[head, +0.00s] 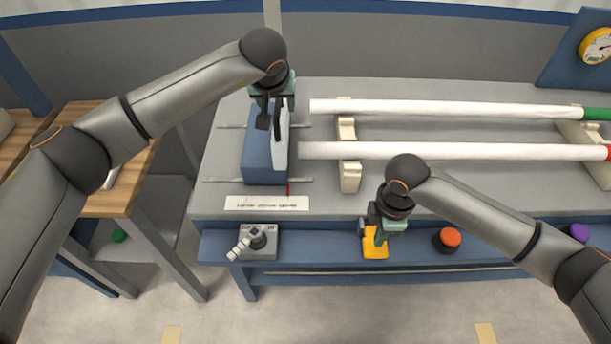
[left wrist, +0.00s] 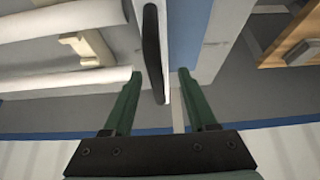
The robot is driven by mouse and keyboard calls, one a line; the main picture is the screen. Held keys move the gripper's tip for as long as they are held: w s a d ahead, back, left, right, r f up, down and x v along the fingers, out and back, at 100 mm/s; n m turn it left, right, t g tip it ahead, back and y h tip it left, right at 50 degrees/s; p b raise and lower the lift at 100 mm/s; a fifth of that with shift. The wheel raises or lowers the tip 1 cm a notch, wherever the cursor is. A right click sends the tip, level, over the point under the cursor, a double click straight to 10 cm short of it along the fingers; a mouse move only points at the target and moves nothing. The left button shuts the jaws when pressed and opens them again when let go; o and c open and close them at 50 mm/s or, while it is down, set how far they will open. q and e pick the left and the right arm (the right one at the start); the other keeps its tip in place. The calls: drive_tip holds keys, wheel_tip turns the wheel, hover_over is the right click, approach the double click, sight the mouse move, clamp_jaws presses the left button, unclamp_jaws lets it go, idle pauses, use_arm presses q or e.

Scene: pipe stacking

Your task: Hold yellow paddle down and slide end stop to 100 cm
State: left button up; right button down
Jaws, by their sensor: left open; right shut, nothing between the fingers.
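The end stop (head: 260,160) is a blue block with a pale face plate, standing on the left of the grey bench. A black handle (left wrist: 152,50) runs along its pale plate in the left wrist view. My left gripper (head: 270,118) is open at the far end of the end stop; its fingers (left wrist: 155,80) are on either side of the handle and plate. The yellow paddle (head: 375,248) is on the front blue ledge. My right gripper (head: 377,222) is shut at the paddle's top, with nothing between its fingers; whether it presses the paddle is unclear.
Two white pipes (head: 440,107) (head: 430,151) lie on cream supports (head: 350,177), their left ends right of the end stop. A printed scale strip (head: 266,203) and red pointer (head: 289,188) are in front. A joystick box (head: 262,250) and orange button (head: 450,237) flank the paddle.

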use_arm(q)
drive_tip(key=shift+o, duration=0.3)
drive_tip(key=shift+r, duration=0.1)
drive_tip(key=shift+s+r, duration=0.1)
drive_tip(key=shift+r, duration=0.15)
drive_tip(key=shift+v, duration=3.2)
use_arm(e)
wheel_tip(320, 180, up, 10)
use_arm(q)
drive_tip(key=shift+s+f, duration=0.1)
drive_tip(key=shift+s, duration=0.05)
use_arm(e)
drive_tip(key=shift+s, duration=0.15)
